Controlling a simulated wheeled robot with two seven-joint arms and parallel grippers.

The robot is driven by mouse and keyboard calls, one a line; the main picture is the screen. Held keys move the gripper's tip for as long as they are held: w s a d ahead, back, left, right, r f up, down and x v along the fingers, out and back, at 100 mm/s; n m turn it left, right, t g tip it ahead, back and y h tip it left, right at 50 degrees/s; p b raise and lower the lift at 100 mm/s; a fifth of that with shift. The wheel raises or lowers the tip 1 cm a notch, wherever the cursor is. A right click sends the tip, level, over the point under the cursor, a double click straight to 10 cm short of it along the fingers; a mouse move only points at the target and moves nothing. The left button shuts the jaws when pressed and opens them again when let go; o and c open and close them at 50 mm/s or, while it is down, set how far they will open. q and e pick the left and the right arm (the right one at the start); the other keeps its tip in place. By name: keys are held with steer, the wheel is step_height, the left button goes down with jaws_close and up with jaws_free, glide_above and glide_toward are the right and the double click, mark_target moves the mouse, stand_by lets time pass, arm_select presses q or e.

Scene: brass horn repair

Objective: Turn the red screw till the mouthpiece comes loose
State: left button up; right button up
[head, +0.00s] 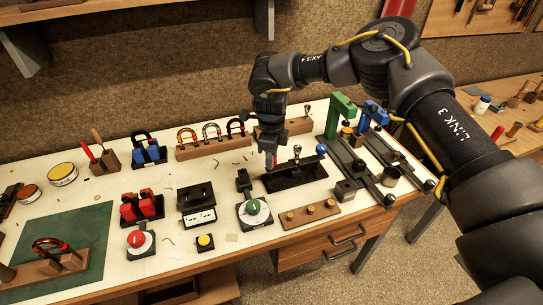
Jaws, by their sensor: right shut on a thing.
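A long black fixture (300,178) stands on the white bench, right of the middle. My right gripper (270,158) points down at its left end and is shut on a small reddish part there, which looks like the red screw; the fingers hide most of it. A small silvery, upright piece (297,153), probably the mouthpiece, stands at the fixture's middle. A blue ball knob (321,149) is at its right end. I cannot tell whether the mouthpiece is loose. My left gripper is not in view.
A green dial (253,207), a red dial (137,239) and a black box (197,200) stand in front and left. A wooden peg block (311,214) lies in front. Green (340,115) and blue (372,113) clamps on rails stand right. A wooden rack (213,148) stands behind.

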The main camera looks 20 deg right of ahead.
steer(key=shift+m, duration=0.4)
steer(key=m, duration=0.5)
steer(key=shift+a+m, duration=0.1)
steer(key=shift+m, duration=0.2)
steer(key=m, duration=0.5)
steer(key=shift+r+m+p, duration=0.1)
steer(key=shift+m+p, duration=0.25)
steer(key=shift+m, duration=0.75)
steer(key=m+p, duration=0.1)
steer(key=m, duration=0.1)
steer(key=shift+r+m, duration=0.1)
steer(key=shift+m, duration=0.3)
steer(key=m+p, duration=0.2)
steer(key=m, duration=0.1)
steer(key=shift+a+m+p, duration=0.1)
steer(key=shift+m+p, duration=0.25)
steer(key=shift+m, duration=0.05)
steer(key=shift+m+p, duration=0.45)
steer(key=shift+m, duration=0.35)
